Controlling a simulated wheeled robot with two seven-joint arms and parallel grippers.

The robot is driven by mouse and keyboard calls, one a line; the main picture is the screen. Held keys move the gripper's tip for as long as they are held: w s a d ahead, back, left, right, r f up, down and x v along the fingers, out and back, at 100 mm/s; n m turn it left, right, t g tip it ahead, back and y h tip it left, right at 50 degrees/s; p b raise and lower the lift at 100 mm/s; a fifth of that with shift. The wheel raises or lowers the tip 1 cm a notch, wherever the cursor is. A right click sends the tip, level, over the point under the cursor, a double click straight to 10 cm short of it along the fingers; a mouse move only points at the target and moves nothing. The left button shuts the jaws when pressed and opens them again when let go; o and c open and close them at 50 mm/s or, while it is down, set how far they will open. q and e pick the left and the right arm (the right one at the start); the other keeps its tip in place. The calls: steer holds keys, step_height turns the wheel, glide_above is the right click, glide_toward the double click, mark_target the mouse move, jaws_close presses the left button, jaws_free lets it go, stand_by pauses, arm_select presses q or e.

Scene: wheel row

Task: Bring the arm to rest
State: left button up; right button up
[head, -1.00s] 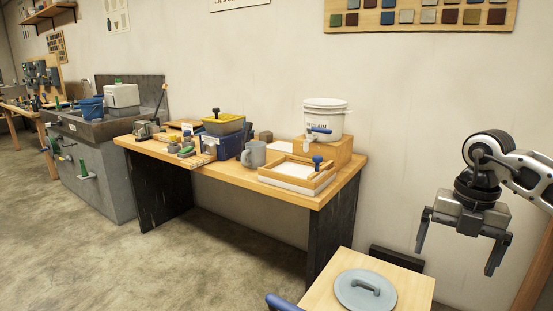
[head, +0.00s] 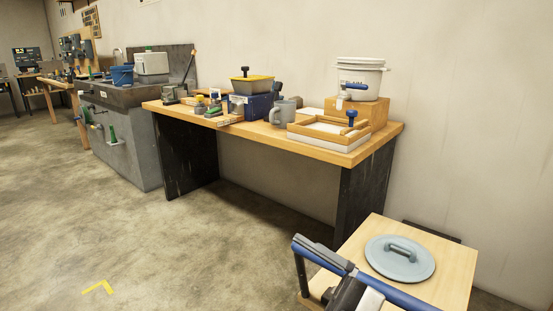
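A dark grey and black part with a white piece shows at the bottom edge, right of centre. My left gripper is not in view.
The long workbench (head: 290,146) carries a white bucket (head: 361,80), trays and tools. Floor at left is clear.

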arm_select(q)
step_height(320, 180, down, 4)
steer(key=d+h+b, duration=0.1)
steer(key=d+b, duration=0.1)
steer(key=b, duration=0.5)
arm_select(e)
steer(key=s+d+f+m+t+h, duration=0.25)
steer(key=f+m+h, duration=0.45)
steer(key=f+m, duration=0.35)
steer(key=s+d+f+m+t+h, duration=0.2)
steer(key=d+f+m+t+h, duration=0.15)
steer(key=f+m+h, duration=0.5)
arm_select(q)
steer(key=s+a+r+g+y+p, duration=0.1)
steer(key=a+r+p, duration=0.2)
steer(key=p, duration=0.9)
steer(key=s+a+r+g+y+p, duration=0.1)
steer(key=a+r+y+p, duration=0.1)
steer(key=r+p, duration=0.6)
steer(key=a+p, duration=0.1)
steer(key=p, duration=0.4)
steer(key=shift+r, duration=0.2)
arm_select(e)
steer(key=s+d+r+m+g+h, duration=0.1)
steer(key=s+d+r+g+h, duration=0.1)
steer(key=d+r+g, duration=0.2)
step_height(320, 180, up, 4)
steer(key=shift+s+d+f, duration=0.1)
steer(key=shift+s+d, duration=0.3)
steer(key=shift+d, duration=0.7)
